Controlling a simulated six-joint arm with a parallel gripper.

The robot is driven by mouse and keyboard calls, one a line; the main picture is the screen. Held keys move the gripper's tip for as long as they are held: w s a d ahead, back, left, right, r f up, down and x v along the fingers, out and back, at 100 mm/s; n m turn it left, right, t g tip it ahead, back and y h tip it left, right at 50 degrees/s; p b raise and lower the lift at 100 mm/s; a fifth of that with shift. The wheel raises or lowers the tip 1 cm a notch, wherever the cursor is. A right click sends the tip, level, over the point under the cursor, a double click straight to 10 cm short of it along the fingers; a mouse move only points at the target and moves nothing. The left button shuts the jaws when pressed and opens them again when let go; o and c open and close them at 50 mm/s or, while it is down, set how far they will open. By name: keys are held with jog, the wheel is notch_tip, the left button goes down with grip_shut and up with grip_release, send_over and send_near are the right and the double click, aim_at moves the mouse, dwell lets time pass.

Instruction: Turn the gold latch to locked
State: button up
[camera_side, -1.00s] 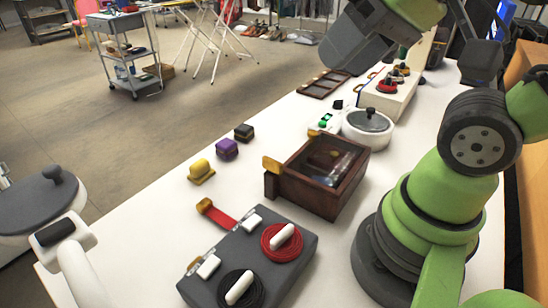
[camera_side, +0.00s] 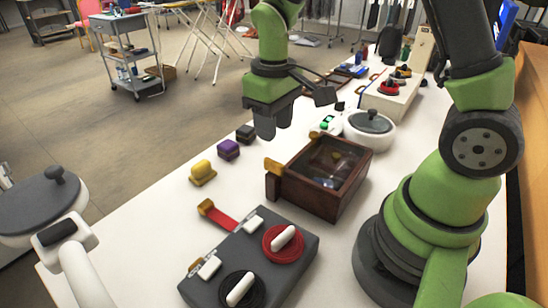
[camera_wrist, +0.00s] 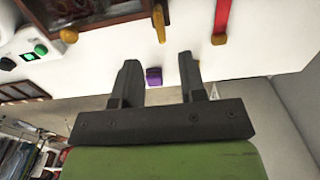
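Several gold parts show, and I cannot tell for sure which is the latch. A gold piece (camera_side: 274,165) projects from the near left corner of the wooden box (camera_side: 318,212); it also shows in the wrist view (camera_wrist: 159,22). A smaller gold piece (camera_side: 315,135) is at the box's far corner, seen too in the wrist view (camera_wrist: 69,35). Another gold end (camera_side: 206,207) sits on a red strip (camera_side: 223,218) beside the grey case. My gripper (camera_side: 272,128) hangs over the table behind the box; the wrist view shows its fingers (camera_wrist: 158,66) apart and empty.
A white pot (camera_side: 368,132) and green-button device (camera_side: 328,125) stand behind the box.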

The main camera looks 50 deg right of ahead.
aim_at(274, 161)
notch_tip(274, 161, down, 8)
jog(key=shift+f, duration=0.1)
jog(key=shift+c, duration=0.2)
grip_shut()
